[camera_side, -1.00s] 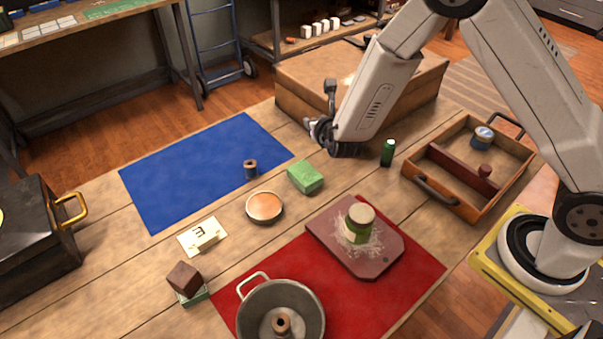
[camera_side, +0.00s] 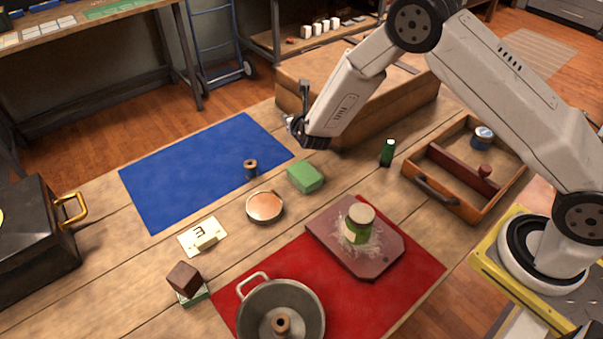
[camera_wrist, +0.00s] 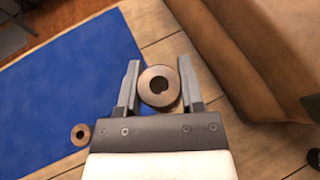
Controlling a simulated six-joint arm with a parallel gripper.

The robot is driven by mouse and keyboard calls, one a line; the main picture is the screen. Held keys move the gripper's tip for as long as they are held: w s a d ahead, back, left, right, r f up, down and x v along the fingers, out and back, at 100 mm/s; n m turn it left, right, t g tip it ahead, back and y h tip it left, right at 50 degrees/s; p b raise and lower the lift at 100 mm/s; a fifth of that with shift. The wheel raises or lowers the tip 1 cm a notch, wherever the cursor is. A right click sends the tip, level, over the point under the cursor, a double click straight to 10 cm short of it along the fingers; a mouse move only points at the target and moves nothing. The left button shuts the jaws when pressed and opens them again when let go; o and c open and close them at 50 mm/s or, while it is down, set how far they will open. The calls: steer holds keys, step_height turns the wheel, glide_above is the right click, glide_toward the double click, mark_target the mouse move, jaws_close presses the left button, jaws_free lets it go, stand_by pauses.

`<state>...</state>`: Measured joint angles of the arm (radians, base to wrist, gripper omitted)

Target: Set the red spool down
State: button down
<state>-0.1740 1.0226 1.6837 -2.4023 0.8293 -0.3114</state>
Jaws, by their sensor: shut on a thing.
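My gripper (camera_wrist: 157,92) is shut on a spool (camera_wrist: 147,96), seen end-on with its centre hole, between the two fingers. It looks brown; I cannot tell that it is red. In the side view, my gripper (camera_side: 297,129) is near the blue mat's right corner, in front of the wooden box, and the held spool is not clear there. Another brown spool (camera_side: 250,169) stands on the blue mat (camera_side: 190,170), and also shows in the wrist view (camera_wrist: 80,134). A third spool (camera_side: 281,324) is inside the grey pot (camera_side: 258,292).
A large wooden box (camera_side: 350,115) stands right behind my gripper. A green block (camera_side: 306,177), a round tin (camera_side: 264,207) and a green bottle (camera_side: 388,152) stand nearer. A jar (camera_side: 359,222) is on a board on the red mat (camera_side: 418,268). Most of the blue mat is clear.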

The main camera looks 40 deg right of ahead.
glide_above(284, 145)
steer(key=shift+s+f, duration=0.1)
steer(key=shift+f, duration=2.8)
steer(key=shift+f, duration=0.1)
steer(key=shift+f, duration=0.15)
steer(key=shift+w+f, duration=0.2)
steer(key=shift+f, duration=1.3)
steer(key=shift+f, duration=0.15)
steer(key=shift+c, duration=1.1)
jaws_free()
steer(key=shift+s+a, duration=0.1)
